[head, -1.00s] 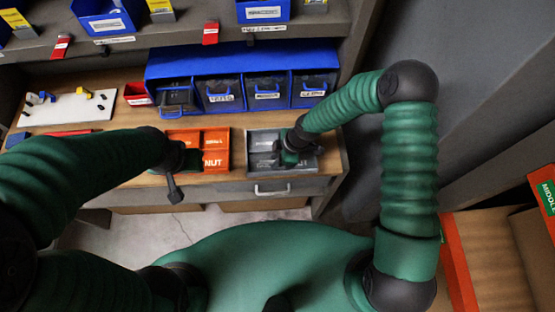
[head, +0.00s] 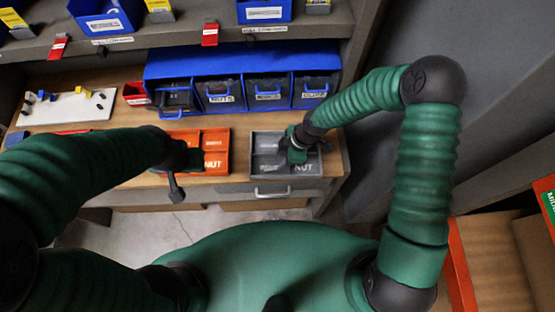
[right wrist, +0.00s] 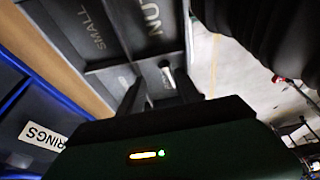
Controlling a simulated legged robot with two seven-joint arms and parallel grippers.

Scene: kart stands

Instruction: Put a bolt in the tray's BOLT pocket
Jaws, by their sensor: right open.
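A grey tray (head: 258,172) with compartments lies at the right end of the wooden bench; a NUT label shows on it in the head view. In the right wrist view the grey tray (right wrist: 118,50) shows SMALL and NUT lettering. My right gripper (head: 296,154) is over this tray, with its fingers (right wrist: 163,92) open. A small pale, shiny piece (right wrist: 168,77) shows just beyond the fingertips, in or above a pocket; I cannot tell whether it is a bolt. My left gripper (head: 184,172) is by the orange tray (head: 216,150); its jaws are not clear.
A blue rack of dark bins (head: 268,92) stands behind the trays. A white board (head: 66,109) with small parts lies at the far left. A drawer handle (head: 272,193) is below the bench front. A grey wall rises at the right.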

